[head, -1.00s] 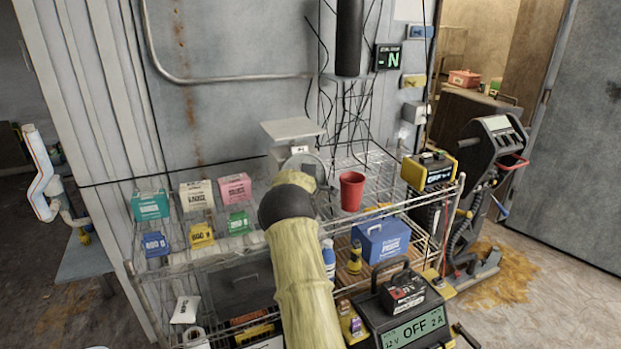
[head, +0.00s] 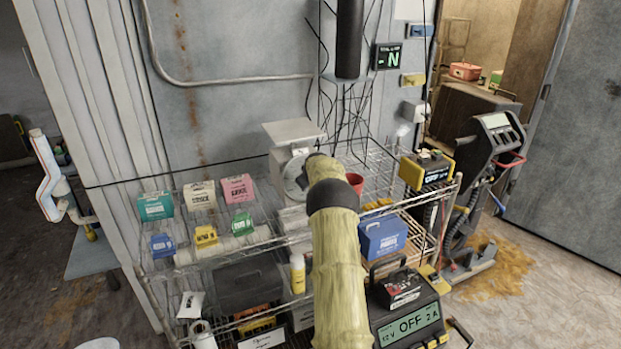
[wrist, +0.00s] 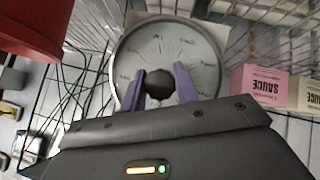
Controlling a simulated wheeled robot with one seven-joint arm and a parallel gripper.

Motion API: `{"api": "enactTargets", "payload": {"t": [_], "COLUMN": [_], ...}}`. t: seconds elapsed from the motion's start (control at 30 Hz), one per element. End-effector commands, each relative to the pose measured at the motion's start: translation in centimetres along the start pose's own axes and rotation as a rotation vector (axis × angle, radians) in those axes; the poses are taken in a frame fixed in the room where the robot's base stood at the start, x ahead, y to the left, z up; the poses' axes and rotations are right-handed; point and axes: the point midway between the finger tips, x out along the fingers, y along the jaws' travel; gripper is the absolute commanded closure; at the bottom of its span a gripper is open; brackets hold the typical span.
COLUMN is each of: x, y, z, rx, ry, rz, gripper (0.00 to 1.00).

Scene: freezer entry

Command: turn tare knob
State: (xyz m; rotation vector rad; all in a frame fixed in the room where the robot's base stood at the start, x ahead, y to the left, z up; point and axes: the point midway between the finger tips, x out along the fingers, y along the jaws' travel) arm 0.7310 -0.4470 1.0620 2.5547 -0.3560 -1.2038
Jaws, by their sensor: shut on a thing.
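The scale (head: 292,158) stands on the top wire shelf, with a flat grey weighing plate on top and a round dial on its front. In the wrist view the dial (wrist: 196,55) fills the upper middle, and the dark tare knob (wrist: 158,85) sits at its lower middle. My gripper (wrist: 163,88) has its two purple fingers on either side of the knob, shut on it. In the head view my arm covers the gripper, the knob and part of the dial.
A red cup (head: 355,183) stands just right of the scale, partly behind my arm; it is close at upper left in the wrist view (wrist: 30,30). Small boxes, including a pink one (head: 238,188), stand to the left. A yellow-black device (head: 427,170) sits at the shelf's right end.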

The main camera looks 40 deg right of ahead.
Motion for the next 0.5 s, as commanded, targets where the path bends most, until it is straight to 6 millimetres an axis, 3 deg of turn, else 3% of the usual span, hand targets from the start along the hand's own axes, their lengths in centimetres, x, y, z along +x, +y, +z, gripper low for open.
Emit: {"api": "enactTargets", "payload": {"t": [0.5], "x": [-0.03], "y": [0.17], "z": [0.07], "rx": [0.400], "ry": [-0.009], "rz": [-0.197], "gripper": [0.92]}}
